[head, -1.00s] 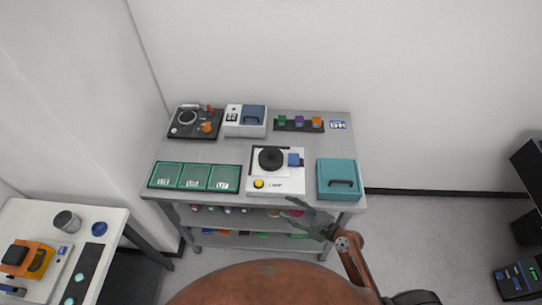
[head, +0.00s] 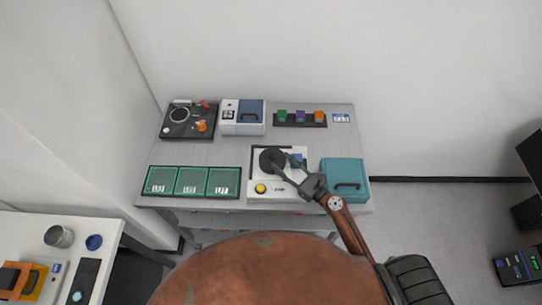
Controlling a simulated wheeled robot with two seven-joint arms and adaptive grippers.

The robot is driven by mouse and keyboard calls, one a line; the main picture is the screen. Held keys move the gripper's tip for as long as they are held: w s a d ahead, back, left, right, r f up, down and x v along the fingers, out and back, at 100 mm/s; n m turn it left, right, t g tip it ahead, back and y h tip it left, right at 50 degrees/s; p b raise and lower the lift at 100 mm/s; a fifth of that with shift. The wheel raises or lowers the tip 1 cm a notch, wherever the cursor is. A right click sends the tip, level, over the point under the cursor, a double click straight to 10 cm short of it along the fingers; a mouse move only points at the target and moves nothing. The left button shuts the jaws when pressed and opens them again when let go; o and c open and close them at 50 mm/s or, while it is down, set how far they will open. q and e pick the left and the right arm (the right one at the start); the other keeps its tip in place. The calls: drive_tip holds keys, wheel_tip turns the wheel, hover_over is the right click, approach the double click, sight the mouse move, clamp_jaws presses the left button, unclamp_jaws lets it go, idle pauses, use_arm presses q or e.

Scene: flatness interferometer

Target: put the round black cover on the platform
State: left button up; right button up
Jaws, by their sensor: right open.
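The round black cover (head: 271,160) sits on top of the white device, over its platform area; the platform itself is hidden under or beside it. The white device (head: 293,189) has a yellow button (head: 261,188) at its front left and a blue block (head: 297,158) at its right. My right gripper (head: 287,166) reaches in from the lower right. Its fingers are open beside the right edge of the cover; I cannot tell whether they touch it. My left gripper is not in view.
Green labelled trays (head: 192,182) lie left of the device, and a teal case (head: 345,180) stands to its right. Behind are a black instrument (head: 188,121), a white-and-blue box (head: 243,117) and a rack of coloured blocks (head: 300,119). A side table (head: 107,227) stands lower left.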

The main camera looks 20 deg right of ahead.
sight(275, 157)
drive_tip(key=p+x, duration=0.1)
drive_tip(key=x, duration=0.2)
drive_tip(key=shift+a+r, duration=0.15)
drive_tip(key=x, duration=0.2)
drive_tip(key=shift+w+a, duration=0.2)
drive_tip(key=shift+w, duration=0.15)
drive_tip(key=shift+f, duration=0.2)
drive_tip(key=c, duration=0.6)
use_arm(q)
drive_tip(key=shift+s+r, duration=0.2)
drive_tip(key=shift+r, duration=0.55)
use_arm(e)
clamp_jaws()
